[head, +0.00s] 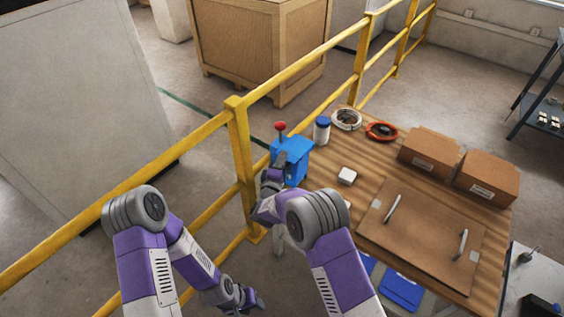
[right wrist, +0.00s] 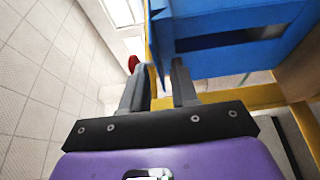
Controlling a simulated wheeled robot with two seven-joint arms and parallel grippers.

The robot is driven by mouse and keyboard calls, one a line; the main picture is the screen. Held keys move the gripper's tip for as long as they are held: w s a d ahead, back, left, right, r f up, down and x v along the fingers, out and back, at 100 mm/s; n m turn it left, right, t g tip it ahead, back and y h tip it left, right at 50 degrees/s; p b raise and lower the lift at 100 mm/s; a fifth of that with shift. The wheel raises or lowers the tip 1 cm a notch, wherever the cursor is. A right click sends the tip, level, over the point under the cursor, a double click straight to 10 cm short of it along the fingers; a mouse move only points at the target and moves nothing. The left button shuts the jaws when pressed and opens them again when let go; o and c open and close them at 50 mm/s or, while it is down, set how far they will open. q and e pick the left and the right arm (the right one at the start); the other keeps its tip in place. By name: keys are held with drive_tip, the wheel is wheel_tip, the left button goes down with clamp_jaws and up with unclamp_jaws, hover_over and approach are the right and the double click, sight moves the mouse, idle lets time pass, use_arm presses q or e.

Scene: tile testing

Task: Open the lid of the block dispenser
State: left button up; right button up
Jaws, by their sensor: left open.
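The blue block dispenser (head: 295,152) stands at the near left corner of the wooden table, by the yellow railing. A red knob (head: 280,126) on a dark stem rises at its top left. My right gripper (head: 272,178) is at the dispenser's near left side. In the right wrist view the gripper (right wrist: 160,68) has a gap between its fingers, and a blue edge of the dispenser (right wrist: 235,20) shows between or just behind them; contact is unclear. The red knob (right wrist: 133,63) shows beyond the left finger. My left gripper (head: 250,302) hangs low, open and away from the table.
The yellow railing (head: 240,150) runs close along the left of the table (head: 345,205). A blue-capped bottle (head: 322,130), a white roll (head: 346,119) and a red ring (head: 382,131) stand behind the dispenser. A small white block (head: 347,176) and a handled board (head: 420,235) lie to the right.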

drive_tip(key=shift+c, duration=0.3)
clamp_jaws()
idle(1.1)
